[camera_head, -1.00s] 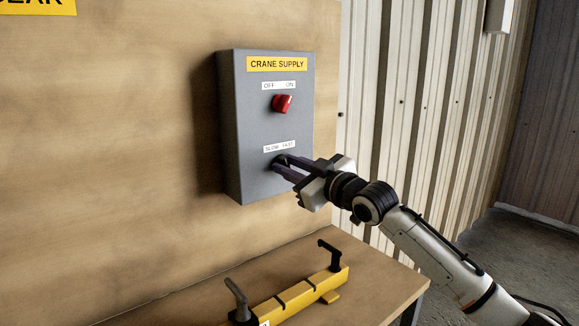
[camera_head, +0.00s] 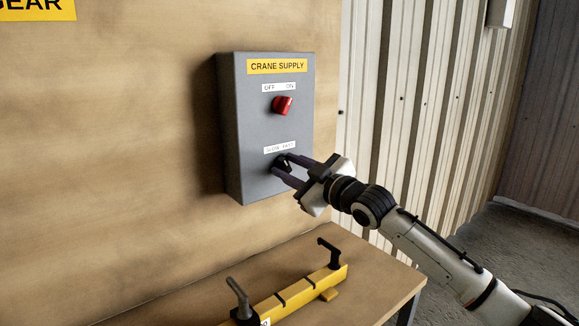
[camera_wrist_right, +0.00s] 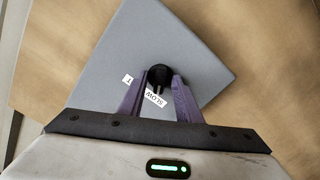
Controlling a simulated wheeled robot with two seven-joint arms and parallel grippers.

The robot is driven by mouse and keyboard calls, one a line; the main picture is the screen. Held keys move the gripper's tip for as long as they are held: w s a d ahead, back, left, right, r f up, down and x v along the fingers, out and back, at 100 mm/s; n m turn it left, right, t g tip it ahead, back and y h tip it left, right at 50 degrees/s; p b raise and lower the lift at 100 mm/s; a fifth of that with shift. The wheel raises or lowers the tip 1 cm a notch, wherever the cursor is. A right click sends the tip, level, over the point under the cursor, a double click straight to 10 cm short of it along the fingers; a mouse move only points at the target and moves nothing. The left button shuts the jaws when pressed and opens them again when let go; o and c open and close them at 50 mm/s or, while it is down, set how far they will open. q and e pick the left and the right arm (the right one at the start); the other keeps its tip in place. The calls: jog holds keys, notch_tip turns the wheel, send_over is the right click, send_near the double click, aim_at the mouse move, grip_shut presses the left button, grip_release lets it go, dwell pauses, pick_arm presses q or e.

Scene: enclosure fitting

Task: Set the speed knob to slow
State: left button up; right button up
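The black speed knob (camera_head: 283,164) sits low on the grey CRANE SUPPLY box, under the SLOW/FAST label (camera_head: 280,148). In the right wrist view the knob (camera_wrist_right: 160,74) lies between and slightly beyond my fingertips, with a visible gap to each finger. A pale mark on it seems to point toward the SLOW word (camera_wrist_right: 154,98); the fingers hide part of the label. My right gripper (camera_head: 284,167) is open at the knob, its two purplish fingers apart; they also show in the wrist view (camera_wrist_right: 158,82). My left gripper is out of view.
A red OFF/ON knob (camera_head: 282,104) is higher on the grey box (camera_head: 243,130), on a wooden panel. Below, a yellow bar with black handles (camera_head: 308,289) lies on a wooden bench (camera_head: 370,274). Corrugated metal wall stands to the right.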

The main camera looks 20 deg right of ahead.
jog(key=b+v, duration=0.2)
jog(key=v, duration=0.8)
jog(key=shift+s, duration=0.15)
jog(key=shift+r, duration=0.1)
dwell(0.3)
